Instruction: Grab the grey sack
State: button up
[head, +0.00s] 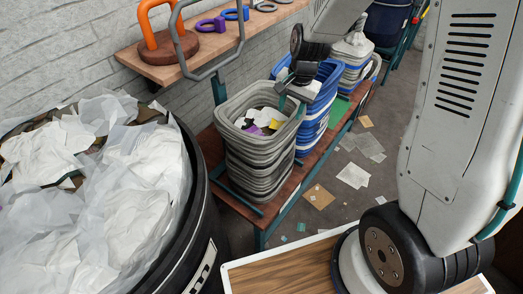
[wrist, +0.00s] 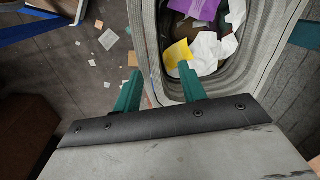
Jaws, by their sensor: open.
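The grey sack (head: 262,165) is a ribbed, open-topped grey container standing upright on the bench, with white, yellow and purple scraps inside. In the wrist view the grey sack (wrist: 148,40) fills the upper middle and right. My gripper (head: 284,100) is at the sack's right rear rim in the head view. In the wrist view my gripper (wrist: 160,74) is open, its two teal fingers apart. The left finger is outside the sack's wall and the right finger is over its opening, so the rim lies between them. I cannot tell whether they touch it.
A blue sack (head: 318,110) stands close behind the grey sack on the red-brown bench (head: 213,150). A black bin (head: 190,190) of white bags fills the left. A shelf (head: 210,45) with an orange kettlebell (head: 158,35) is above. Paper scraps (head: 353,176) litter the floor.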

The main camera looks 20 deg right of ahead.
aim_at(290, 118)
notch_tip(290, 118, down, 7)
jog(key=shift+w+r, duration=0.1)
jog(key=shift+w, duration=0.05)
grip_shut()
jog(key=shift+w, duration=0.1)
dwell(1.4)
